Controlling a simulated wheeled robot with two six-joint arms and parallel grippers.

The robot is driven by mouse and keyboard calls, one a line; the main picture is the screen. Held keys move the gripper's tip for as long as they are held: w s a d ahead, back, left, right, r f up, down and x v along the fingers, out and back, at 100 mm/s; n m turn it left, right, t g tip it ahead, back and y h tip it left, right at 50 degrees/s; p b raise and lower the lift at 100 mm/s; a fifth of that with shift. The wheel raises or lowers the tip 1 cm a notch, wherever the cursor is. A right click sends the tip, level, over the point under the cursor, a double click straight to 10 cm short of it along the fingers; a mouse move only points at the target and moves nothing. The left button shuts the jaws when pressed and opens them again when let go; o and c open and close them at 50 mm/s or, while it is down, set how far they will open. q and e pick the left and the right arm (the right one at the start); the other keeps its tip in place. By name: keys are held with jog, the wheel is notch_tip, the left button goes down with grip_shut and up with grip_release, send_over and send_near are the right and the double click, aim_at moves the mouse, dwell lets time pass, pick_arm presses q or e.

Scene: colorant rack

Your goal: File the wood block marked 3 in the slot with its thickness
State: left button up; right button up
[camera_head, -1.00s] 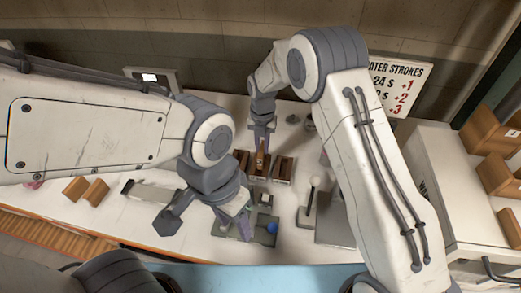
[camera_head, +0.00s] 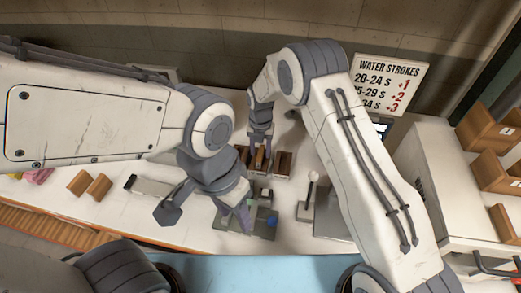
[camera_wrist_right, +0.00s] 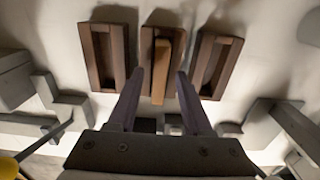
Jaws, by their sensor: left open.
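The dark brown rack has three slotted holders; its right holder (camera_wrist_right: 219,66) is clear in the right wrist view, and the rack also shows in the head view (camera_head: 284,163). A lighter tan wood block (camera_wrist_right: 161,62) is in the middle holder, its near end jutting toward me; no mark on it is readable. My right gripper (camera_wrist_right: 160,74) is open, with its fingertips on either side of the block and visible gaps between. It also shows in the head view (camera_head: 260,146), above the rack. My left gripper (camera_head: 238,219) is open, low in front of the rack.
Two tan wood blocks (camera_head: 79,183) stand on the white table to the left. A grey tray-like device (camera_head: 264,226) is near my left gripper, and a lever stand (camera_head: 309,195) is right of the rack. A sign (camera_head: 391,82) stands behind; wooden bins (camera_head: 487,128) are at right.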

aim_at(261, 153)
jog(key=shift+r, duration=0.2)
jog(key=shift+w+r, duration=0.1)
jog(key=shift+r, duration=0.15)
notch_tip(261, 153, up, 11)
jog(key=b, duration=0.4)
jog(key=s+a+r+m, duration=0.2)
jog(key=s+r+m, duration=0.45)
jog(key=s, duration=0.25)
jog(key=s+d+r+m, duration=0.2)
jog(key=s+d+m, duration=0.1)
jog(key=s+m, duration=1.05)
jog(key=s+d+f+m+y+b, duration=0.1)
jog(key=s+d+f+m+b, duration=0.2)
jog(key=s+m, duration=0.3)
jog(key=shift+s+d+f+m, duration=0.35)
jog(key=shift+s+f, duration=0.3)
jog(key=shift+s, duration=2.2)
